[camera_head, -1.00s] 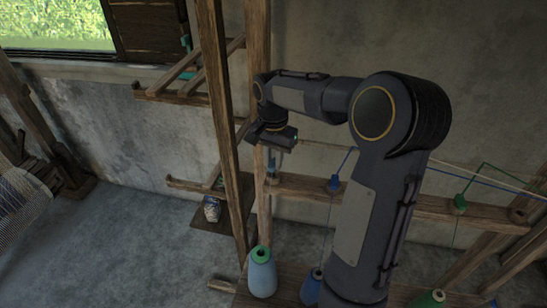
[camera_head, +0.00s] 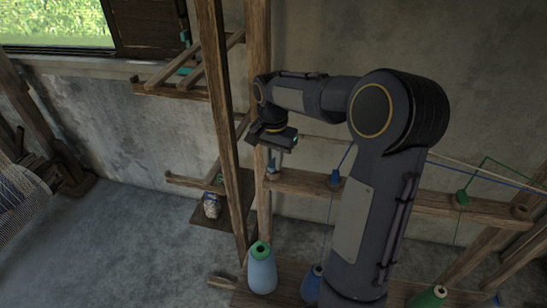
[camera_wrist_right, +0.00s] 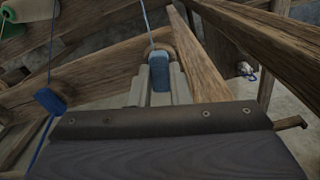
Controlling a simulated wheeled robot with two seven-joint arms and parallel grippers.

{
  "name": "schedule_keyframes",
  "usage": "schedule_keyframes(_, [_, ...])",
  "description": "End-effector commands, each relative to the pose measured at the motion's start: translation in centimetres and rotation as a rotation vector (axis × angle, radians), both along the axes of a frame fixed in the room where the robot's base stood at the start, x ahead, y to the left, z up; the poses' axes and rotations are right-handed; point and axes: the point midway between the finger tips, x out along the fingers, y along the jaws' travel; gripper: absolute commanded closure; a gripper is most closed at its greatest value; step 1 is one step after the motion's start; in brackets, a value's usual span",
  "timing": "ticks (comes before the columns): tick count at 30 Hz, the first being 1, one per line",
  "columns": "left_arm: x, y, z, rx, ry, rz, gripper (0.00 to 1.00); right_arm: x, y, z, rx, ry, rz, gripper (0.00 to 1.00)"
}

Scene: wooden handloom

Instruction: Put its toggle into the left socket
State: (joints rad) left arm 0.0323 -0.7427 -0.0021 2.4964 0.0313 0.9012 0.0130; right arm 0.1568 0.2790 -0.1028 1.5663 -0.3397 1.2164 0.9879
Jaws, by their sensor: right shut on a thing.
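My right gripper (camera_head: 273,170) is at the left end of the horizontal wooden beam (camera_head: 400,203), beside the upright post. In the right wrist view its two pale fingers (camera_wrist_right: 158,88) are shut on a light-blue toggle (camera_wrist_right: 160,72), from which a pale thread runs toward the top of the picture. The toggle lies in front of the wooden beam (camera_wrist_right: 90,80) there; I cannot tell whether it touches it. A round hole (camera_head: 520,212) shows at the beam's right end. My left gripper is not in view.
A blue toggle (camera_head: 335,181) and a green toggle (camera_head: 462,197) hang on threads at the beam. A light-blue cone (camera_head: 262,272), a blue cone (camera_head: 312,285) and a green cone (camera_head: 430,298) stand below. A slanting post (camera_head: 225,120) stands close left of the gripper.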

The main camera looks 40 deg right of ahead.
Motion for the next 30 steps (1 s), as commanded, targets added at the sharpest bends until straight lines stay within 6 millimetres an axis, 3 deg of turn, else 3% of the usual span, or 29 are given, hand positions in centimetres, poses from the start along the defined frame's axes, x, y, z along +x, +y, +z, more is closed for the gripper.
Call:
schedule_keyframes(27, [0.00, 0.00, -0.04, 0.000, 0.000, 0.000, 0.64, -0.01, 0.01, -0.47, 0.000, 0.000, 0.000, 1.00])
schedule_keyframes(28, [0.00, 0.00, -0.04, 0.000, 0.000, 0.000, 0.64, -0.01, 0.01, -0.47, 0.000, 0.000, 0.000, 0.81])
schedule_keyframes(30, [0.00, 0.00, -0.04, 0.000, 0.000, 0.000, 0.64, -0.01, 0.01, -0.47, 0.000, 0.000, 0.000, 0.71])
